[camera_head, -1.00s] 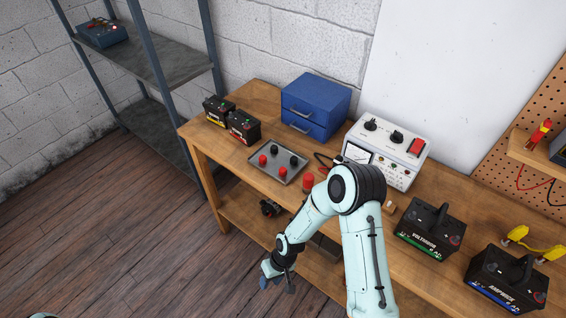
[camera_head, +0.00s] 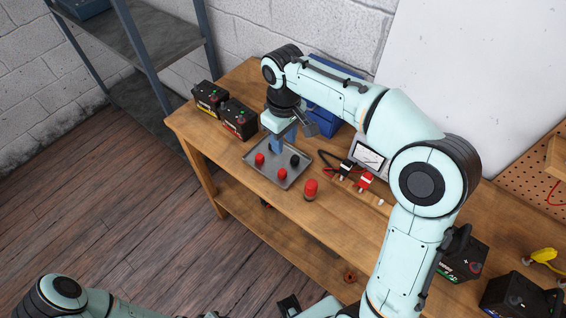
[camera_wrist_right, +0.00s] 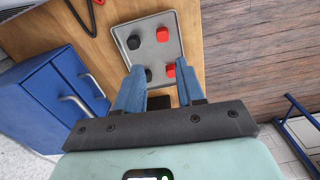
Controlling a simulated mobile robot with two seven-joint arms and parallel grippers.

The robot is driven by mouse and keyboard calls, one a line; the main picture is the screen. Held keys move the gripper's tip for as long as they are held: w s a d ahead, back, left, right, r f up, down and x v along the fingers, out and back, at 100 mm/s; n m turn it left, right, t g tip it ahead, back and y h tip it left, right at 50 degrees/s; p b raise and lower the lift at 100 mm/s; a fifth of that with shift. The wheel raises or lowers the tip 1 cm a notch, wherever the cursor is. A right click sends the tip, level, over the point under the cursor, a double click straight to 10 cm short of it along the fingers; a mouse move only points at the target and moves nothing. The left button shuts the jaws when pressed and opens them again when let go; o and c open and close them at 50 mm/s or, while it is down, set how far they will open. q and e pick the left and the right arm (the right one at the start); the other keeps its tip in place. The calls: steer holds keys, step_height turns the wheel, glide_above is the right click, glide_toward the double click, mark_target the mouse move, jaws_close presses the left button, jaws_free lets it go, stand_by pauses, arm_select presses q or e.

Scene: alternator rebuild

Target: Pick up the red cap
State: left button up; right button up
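Two red caps, one on the left (camera_head: 259,159) and one at the front (camera_head: 282,174), sit on a grey metal tray (camera_head: 254,172) on the bench. A black cap (camera_head: 295,160) sits on the same tray. The right wrist view shows two red caps, one far (camera_wrist_right: 162,34) and one near (camera_wrist_right: 170,70), and two black caps (camera_wrist_right: 133,42). My right gripper (camera_head: 276,143) hangs over the tray's back part, pointing down. Its two blue fingers (camera_wrist_right: 160,88) are apart, with nothing held between them.
A red-topped cylinder (camera_head: 310,189) stands right of the tray. Black and red clamps (camera_head: 364,180) lie near the meter (camera_head: 369,157). Two batteries (camera_head: 239,118) stand left of my right gripper. A blue drawer cabinet (camera_wrist_right: 52,100) is close beside it.

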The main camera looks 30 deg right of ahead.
steer(key=b, duration=0.1)
glide_above(282, 172)
step_height(282, 172, down, 7)
steer(key=shift+s+d+f, duration=0.1)
steer(key=shift+s+d, duration=0.05)
steer(key=f, duration=0.5)
steer(key=shift+w+f, duration=0.2)
steer(key=shift+f, duration=0.2)
arm_select(q)
steer(key=shift+s+a+f, duration=0.1)
steer(key=shift+s+f, duration=0.55)
steer(key=shift+f, duration=0.25)
arm_select(e)
steer(key=c, duration=0.5)
